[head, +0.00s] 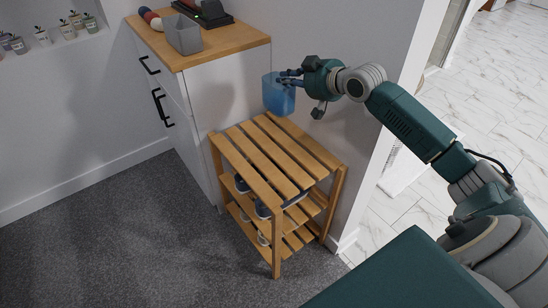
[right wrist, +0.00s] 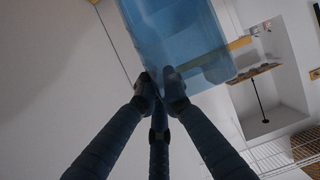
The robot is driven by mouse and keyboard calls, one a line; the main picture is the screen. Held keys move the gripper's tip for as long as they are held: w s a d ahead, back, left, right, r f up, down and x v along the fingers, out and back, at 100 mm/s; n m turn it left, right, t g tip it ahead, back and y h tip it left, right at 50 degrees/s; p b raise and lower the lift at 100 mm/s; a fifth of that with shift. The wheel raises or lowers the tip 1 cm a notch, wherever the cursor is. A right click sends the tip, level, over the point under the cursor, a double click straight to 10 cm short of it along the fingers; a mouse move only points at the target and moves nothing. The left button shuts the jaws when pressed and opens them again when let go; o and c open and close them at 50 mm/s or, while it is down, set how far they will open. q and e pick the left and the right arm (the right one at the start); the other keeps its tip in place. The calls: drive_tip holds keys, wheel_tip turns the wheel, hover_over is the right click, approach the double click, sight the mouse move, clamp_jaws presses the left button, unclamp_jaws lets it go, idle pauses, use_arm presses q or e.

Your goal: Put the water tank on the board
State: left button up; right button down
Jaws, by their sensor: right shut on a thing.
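The water tank (head: 277,95) is a translucent blue container. In the head view it is held in the air above the back end of the slatted wooden rack, beside the white cabinet. My right gripper (head: 289,80) is shut on it at its right side. In the right wrist view the tank (right wrist: 175,35) fills the top middle, and the fingertips of the right gripper (right wrist: 162,88) meet at its edge. I cannot tell which surface the task calls the board; the slatted top of the rack (head: 265,150) is bare. My left gripper is not in view.
Shoes (head: 262,209) stand on the rack's lower shelves. The white cabinet (head: 210,110) with a wooden top carries a grey bin (head: 182,36), a dark device (head: 205,12) and rolled items (head: 150,18). A wall stands close behind the rack. Grey carpet (head: 120,240) is clear at the left.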

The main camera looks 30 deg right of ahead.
drive_tip(key=f+b, duration=0.1)
drive_tip(key=f, duration=0.5)
drive_tip(key=f+b, duration=0.1)
drive_tip(key=f, duration=0.6)
drive_tip(key=f+b, duration=0.2)
drive_tip(key=f, duration=0.5)
drive_tip(key=shift+w+d, duration=0.1)
drive_tip(key=shift+d, duration=0.15)
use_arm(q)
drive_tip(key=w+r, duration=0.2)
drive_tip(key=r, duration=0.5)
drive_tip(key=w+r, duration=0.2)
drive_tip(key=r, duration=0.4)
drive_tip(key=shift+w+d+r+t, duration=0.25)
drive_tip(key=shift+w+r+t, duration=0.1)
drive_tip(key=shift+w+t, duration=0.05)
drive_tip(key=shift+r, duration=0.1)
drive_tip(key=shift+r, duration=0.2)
use_arm(e)
drive_tip(key=c, duration=1.9)
unclamp_jaws()
drive_tip(key=shift+f, duration=0.1)
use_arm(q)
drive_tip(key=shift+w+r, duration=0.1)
